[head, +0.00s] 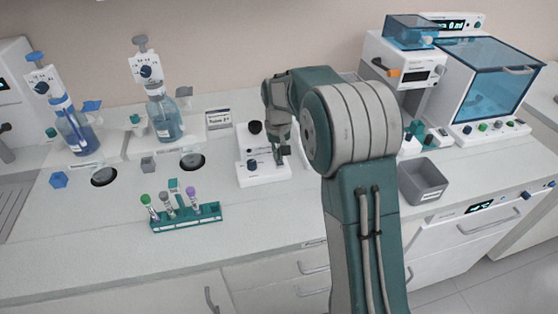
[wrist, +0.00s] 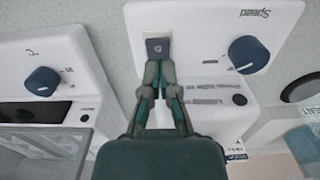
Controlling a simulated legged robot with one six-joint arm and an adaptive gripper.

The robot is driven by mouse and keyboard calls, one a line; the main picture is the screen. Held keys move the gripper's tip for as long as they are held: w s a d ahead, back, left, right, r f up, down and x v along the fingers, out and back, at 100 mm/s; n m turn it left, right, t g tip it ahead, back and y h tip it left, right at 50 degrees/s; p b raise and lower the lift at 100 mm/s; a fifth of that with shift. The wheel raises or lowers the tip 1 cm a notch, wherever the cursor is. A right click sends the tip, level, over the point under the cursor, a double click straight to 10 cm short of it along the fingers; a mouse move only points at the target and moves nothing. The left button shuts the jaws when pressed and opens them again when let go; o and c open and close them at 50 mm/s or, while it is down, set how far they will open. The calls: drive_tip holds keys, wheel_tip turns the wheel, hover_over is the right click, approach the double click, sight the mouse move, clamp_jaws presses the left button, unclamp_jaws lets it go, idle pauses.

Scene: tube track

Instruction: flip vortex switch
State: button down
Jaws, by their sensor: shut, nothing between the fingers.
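The vortex mixer (head: 262,176) is a white device on the bench in the head view, with a dark cup (head: 255,127) at its back. In the wrist view its white front (wrist: 205,18) carries the word "Speed", a dark blue knob (wrist: 248,54) and a small dark switch (wrist: 158,46) in a pale slot. My gripper (wrist: 158,68) is shut and empty, its fingertips right beside the switch. I cannot tell whether they touch it. In the head view my gripper (head: 281,157) points down over the mixer's front right and hides the switch.
A green rack (head: 185,217) with several tubes stands at front left. Two bottle dispensers (head: 76,130) (head: 166,118) stand behind it. A grey bin (head: 424,181) lies right of my arm. A device with a blue window (head: 490,82) stands at the back right.

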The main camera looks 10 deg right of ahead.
drive_tip(key=shift+r, duration=3.5)
